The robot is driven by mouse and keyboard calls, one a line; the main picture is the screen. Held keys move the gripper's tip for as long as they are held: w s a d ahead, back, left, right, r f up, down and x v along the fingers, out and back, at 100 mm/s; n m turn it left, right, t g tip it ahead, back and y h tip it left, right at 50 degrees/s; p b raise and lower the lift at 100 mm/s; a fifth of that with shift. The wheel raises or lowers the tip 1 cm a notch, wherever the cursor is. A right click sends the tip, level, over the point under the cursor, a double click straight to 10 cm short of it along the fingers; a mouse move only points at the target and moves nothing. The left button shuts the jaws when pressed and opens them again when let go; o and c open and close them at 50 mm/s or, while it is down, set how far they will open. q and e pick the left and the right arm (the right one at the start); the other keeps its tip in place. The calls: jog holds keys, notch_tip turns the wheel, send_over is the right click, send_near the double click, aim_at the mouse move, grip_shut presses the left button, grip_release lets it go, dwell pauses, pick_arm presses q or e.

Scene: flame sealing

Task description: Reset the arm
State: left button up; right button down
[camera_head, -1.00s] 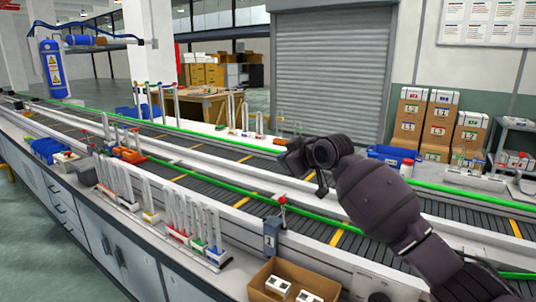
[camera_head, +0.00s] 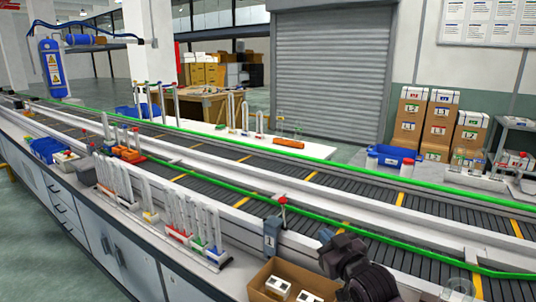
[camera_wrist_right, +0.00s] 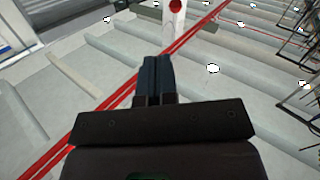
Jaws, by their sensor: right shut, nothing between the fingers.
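My right gripper (camera_head: 328,240) is at the lower right of the head view, low over the near side of the conveyor (camera_head: 370,212), beside the cardboard box (camera_head: 258,288). Its dark wrist shows behind it, and most of my right arm is out of the picture. In the right wrist view its two dark fingers (camera_wrist_right: 155,68) are together with nothing between them. My left arm and gripper do not show.
Racks of upright tubes (camera_head: 190,228) stand on the near bench, left of the box. A red-topped post (camera_head: 283,212) rises by the conveyor close to the gripper. Stacked cartons (camera_head: 408,122) and a blue bin (camera_head: 390,156) are on the far side.

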jog(key=s+d+f+m+g+h, duration=0.1)
jog(key=s+d+f, duration=0.3)
jog(key=s+f, duration=0.5)
jog(key=s+d+f+m+g+h, duration=0.2)
jog(key=s+d+f, duration=0.3)
jog(key=s+f, duration=0.4)
jog(key=s+d+f+m+g+h, duration=0.2)
jog(key=s+f, duration=0.7)
jog(key=s, duration=0.8)
jog(key=shift+d+f+g+h, duration=0.25)
jog(key=shift+d+h, duration=0.35)
jog(key=shift+d, duration=0.65)
